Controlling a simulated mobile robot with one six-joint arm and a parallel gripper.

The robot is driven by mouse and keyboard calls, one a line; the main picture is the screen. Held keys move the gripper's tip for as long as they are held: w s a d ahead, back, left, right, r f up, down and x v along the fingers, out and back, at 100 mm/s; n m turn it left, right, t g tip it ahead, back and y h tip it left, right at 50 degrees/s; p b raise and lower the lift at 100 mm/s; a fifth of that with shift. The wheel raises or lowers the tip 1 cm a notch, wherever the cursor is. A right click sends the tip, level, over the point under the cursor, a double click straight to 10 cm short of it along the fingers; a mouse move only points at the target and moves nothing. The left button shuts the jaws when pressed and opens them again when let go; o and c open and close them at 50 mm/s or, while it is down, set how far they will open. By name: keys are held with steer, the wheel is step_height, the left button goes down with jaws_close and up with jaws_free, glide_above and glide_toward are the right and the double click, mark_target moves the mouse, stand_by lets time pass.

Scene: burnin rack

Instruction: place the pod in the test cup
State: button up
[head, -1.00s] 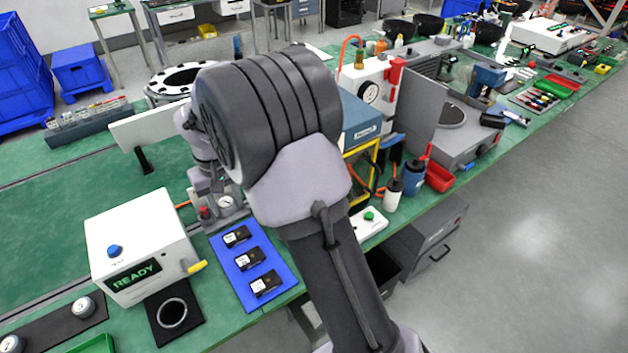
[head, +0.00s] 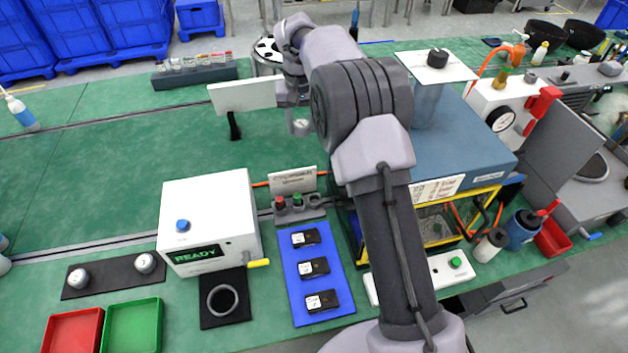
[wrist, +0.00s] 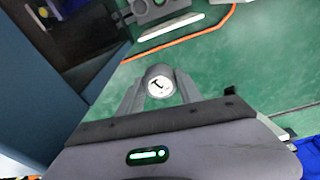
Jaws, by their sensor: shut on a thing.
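My gripper (head: 300,128) is shut on a small silver pod (wrist: 160,83) with a white round face and a dark mark. In the wrist view my gripper (wrist: 159,90) has one finger on each side of the pod. In the head view the pod hangs above the green bench, at the back and away from the test box. A round grey ring on a black square pad, which looks like the test cup (head: 222,300), sits in front of the white box (head: 207,215) reading READY. The ring looks empty.
Two other pods (head: 78,278) sit on a dark strip at left. Red (head: 73,333) and green trays (head: 132,326) stand in front. A blue mat (head: 315,275) holds black modules. A button box (head: 298,207) and a blue-topped machine (head: 480,150) stand near my arm.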

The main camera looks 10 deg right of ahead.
step_height(320, 180, down, 21)
steer(key=b, duration=0.7)
steer(key=shift+w+r, duration=0.1)
steer(key=shift+r, duration=0.25)
steer(key=o, duration=1.3)
steer(key=shift+o, duration=0.2)
